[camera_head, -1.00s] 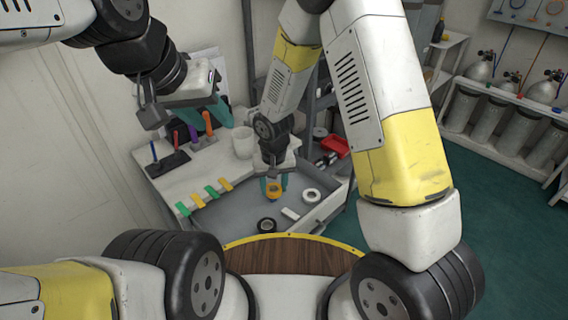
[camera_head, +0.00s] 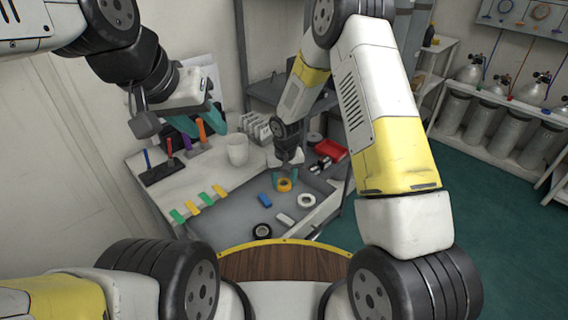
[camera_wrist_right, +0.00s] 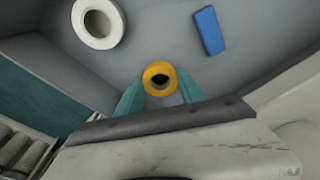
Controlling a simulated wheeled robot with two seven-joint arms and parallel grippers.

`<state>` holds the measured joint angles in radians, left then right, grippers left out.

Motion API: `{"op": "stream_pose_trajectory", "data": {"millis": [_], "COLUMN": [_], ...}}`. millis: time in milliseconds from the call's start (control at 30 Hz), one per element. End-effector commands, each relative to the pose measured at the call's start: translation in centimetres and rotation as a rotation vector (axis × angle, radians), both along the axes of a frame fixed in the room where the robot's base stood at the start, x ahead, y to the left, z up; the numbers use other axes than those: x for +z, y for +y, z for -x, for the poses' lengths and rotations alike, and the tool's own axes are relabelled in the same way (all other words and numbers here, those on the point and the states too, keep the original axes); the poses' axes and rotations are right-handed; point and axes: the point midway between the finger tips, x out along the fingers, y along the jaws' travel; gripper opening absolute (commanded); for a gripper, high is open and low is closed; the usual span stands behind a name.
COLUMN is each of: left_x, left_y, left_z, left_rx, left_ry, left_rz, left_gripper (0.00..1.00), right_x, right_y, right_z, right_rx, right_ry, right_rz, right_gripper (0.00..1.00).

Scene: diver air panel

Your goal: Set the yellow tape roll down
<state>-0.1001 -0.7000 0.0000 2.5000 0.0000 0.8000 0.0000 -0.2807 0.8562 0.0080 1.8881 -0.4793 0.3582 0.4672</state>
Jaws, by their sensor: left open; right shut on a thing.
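The yellow tape roll (camera_head: 284,185) is between the teal fingers of my right gripper (camera_head: 284,182), over the right part of the grey tray (camera_head: 235,215). In the right wrist view the roll (camera_wrist_right: 160,66) sits at the tips of the right gripper (camera_wrist_right: 160,90), with a finger on each side. Whether the roll touches the tray floor I cannot tell. My left gripper (camera_head: 203,128) is open and empty, above the bench's back left.
In the tray are a white roll (camera_head: 306,200), a black roll (camera_head: 262,230), a blue block (camera_head: 264,200) and a white block (camera_head: 286,219). Green and yellow tabs (camera_head: 206,199) line its left edge. A white cup (camera_head: 237,149) and red bin (camera_head: 331,150) stand behind.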

Motion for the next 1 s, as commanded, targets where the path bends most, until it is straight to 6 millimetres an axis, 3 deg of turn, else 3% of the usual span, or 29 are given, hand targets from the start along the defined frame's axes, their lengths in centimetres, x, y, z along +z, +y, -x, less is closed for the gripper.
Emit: {"op": "stream_pose_trajectory", "data": {"millis": [200,233,333,733,867,1000], "left_x": [0.0,0.0,0.0,0.0,0.0,0.0], "left_y": [0.0,0.0,0.0,0.0,0.0,0.0], "left_z": [0.0,0.0,0.0,0.0,0.0,0.0], "left_rx": [0.0,0.0,0.0,0.0,0.0,0.0], "left_ry": [0.0,0.0,0.0,0.0,0.0,0.0], "left_rz": [0.0,0.0,0.0,0.0,0.0,0.0], "left_gripper": [0.4,0.4,0.4,0.4,0.4,0.4], "right_x": [-0.2,-0.3,-0.2,0.3,2.1,5.2], "right_y": [0.0,0.1,0.0,0.0,0.0,-0.1], "right_z": [0.0,0.0,0.0,0.0,0.2,0.5], "right_rx": [0.001,0.001,0.001,0.0,-0.001,0.0], "right_ry": [0.0,0.0,0.0,-0.001,-0.003,-0.006], "right_rz": [0.0,0.0,0.0,0.0,-0.002,-0.002], "right_gripper": [0.06,0.47,0.66,0.66,0.66,0.66]}}
